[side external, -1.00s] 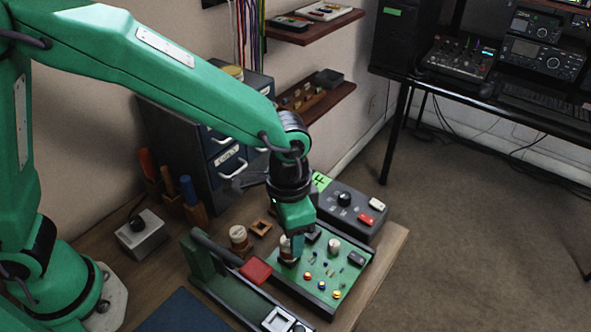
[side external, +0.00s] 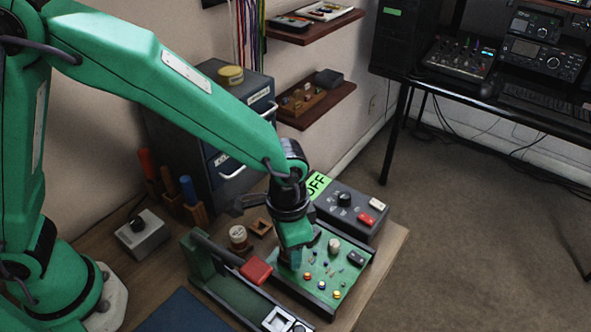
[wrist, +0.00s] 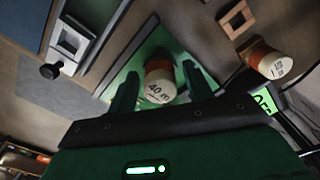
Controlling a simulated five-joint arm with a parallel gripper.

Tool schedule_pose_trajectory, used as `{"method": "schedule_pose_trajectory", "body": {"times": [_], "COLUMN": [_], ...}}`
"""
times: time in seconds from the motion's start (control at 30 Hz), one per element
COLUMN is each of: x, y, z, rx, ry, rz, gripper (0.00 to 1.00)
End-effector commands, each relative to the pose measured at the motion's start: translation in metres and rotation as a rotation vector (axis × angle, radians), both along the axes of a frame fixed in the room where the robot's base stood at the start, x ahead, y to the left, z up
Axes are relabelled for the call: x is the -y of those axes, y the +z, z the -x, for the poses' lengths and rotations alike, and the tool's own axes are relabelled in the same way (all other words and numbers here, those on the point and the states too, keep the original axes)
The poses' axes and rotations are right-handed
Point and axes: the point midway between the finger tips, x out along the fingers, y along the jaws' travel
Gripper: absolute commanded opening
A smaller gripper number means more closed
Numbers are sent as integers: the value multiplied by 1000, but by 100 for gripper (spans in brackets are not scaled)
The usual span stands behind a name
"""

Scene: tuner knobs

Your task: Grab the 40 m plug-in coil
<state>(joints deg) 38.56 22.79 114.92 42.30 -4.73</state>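The 40 m plug-in coil (wrist: 158,82), with a cream top lettered "40 m" and a copper-coloured winding, stands on the green board (wrist: 150,50) in the wrist view. My gripper (wrist: 159,70) is open, with one finger on each side of the coil and a small gap showing beside it. In the side view my gripper (side external: 292,256) is low over the left part of the green board (side external: 322,290) and hides most of the coil there.
A second coil (side external: 239,237) stands left of the board, near an empty wooden square holder (side external: 260,227). A dark control box (side external: 350,208) with a green "OFF" label stands behind the board.

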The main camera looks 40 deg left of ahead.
Motion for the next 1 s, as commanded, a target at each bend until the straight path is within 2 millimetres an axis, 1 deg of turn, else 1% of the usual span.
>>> {"method": "schedule_pose_trajectory", "body": {"times": [0.03,0.2,0.47,0.67,0.87,1.0], "x": [0,0,0,0,1,1], "y": [0,0,1,9,32,54], "z": [0,0,0,-1,-1,-1], "rx": [0,0,1,2,4,5], "ry": [0,0,0,0,0,0], "rz": [0,0,1,2,3,3], "gripper": [40,7,7,7,7,7]}}
